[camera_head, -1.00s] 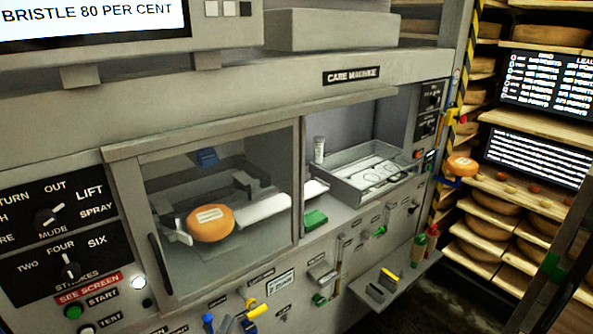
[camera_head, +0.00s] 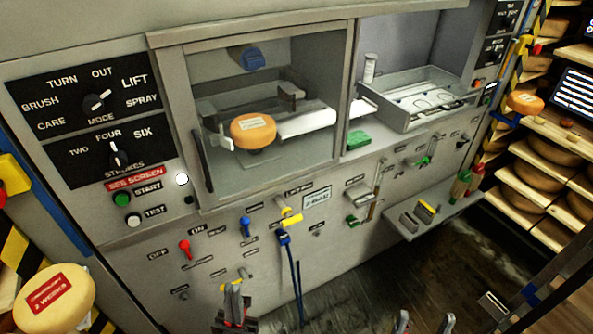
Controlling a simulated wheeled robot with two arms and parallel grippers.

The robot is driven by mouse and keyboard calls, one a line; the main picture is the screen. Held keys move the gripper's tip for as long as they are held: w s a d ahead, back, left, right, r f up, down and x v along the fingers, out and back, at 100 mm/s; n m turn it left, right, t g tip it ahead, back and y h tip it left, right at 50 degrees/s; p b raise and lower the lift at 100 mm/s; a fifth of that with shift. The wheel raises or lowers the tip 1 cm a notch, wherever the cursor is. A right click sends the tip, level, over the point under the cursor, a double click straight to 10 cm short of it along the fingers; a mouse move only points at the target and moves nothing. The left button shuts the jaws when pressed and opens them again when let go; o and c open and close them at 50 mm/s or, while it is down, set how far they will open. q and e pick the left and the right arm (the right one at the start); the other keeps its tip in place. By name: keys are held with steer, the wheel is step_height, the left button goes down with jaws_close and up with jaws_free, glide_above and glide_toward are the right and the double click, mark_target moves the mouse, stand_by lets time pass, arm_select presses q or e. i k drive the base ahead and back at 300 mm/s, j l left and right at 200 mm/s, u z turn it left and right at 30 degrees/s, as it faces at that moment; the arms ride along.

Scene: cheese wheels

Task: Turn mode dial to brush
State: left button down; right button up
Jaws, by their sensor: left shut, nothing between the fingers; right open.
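The mode dial (camera_head: 97,102) is a dark knob with a light pointer on the black panel at the upper left. Its pointer slants up and right, towards LIFT. The BRUSH label (camera_head: 40,104) is on the dial's left, between CARE and TURN. My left gripper (camera_head: 234,290) is at the bottom centre, well below and right of the dial, shut and empty. My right gripper (camera_head: 425,321) shows only two fingertips at the bottom edge, spread apart and empty. Neither gripper touches the panel.
Below is the strokes dial (camera_head: 116,156), pointing near FOUR, with green START (camera_head: 122,199) and white TEST (camera_head: 134,220) buttons. A red lever (camera_head: 184,250) and a blue lever (camera_head: 246,227) stick out. An orange cheese wheel (camera_head: 253,131) sits in the chamber; another cheese (camera_head: 55,298) is lower left.

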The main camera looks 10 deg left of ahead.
mark_target(94, 104)
steer(key=u, duration=1.35)
